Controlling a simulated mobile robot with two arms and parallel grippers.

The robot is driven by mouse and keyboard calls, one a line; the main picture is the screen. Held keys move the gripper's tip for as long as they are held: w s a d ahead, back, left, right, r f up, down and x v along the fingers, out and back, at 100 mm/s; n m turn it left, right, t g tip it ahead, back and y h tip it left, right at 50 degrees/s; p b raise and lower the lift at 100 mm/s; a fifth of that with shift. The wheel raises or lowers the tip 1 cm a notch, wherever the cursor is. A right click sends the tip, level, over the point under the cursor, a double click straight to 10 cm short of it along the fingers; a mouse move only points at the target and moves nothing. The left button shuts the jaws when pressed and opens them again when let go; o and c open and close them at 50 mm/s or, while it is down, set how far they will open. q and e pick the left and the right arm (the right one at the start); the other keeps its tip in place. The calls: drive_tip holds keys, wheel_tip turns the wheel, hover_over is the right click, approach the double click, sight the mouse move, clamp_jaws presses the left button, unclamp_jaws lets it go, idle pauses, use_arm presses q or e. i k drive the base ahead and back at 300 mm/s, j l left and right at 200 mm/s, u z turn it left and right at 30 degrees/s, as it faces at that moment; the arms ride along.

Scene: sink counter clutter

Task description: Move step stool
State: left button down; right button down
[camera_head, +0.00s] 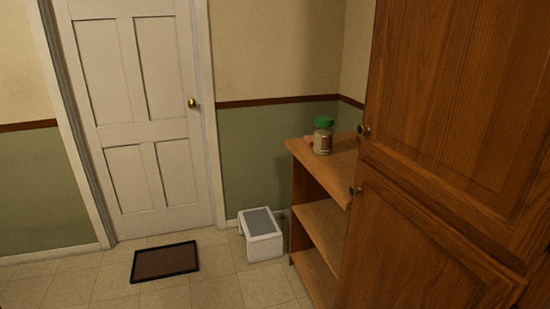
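The step stool (264,248) is white with a grey top panel. It stands upright on the tiled floor in the corner, against or close to the green wall, just left of the wooden shelf unit. Neither of my grippers shows in the head view.
A dark-edged brown mat (165,262) lies in front of the closed white door (135,120). The open shelf unit (318,212) carries a green-lidded jar (323,137) on top. A tall wooden cabinet (440,190) fills the right side. Tiled floor (218,292) is clear in front of the stool.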

sight(264, 236)
drive_tip(key=i+j+z, duration=0.2)
drive_tip(key=z, duration=0.15)
drive_tip(key=i+j+z, duration=0.35)
drive_tip(key=i, duration=0.05)
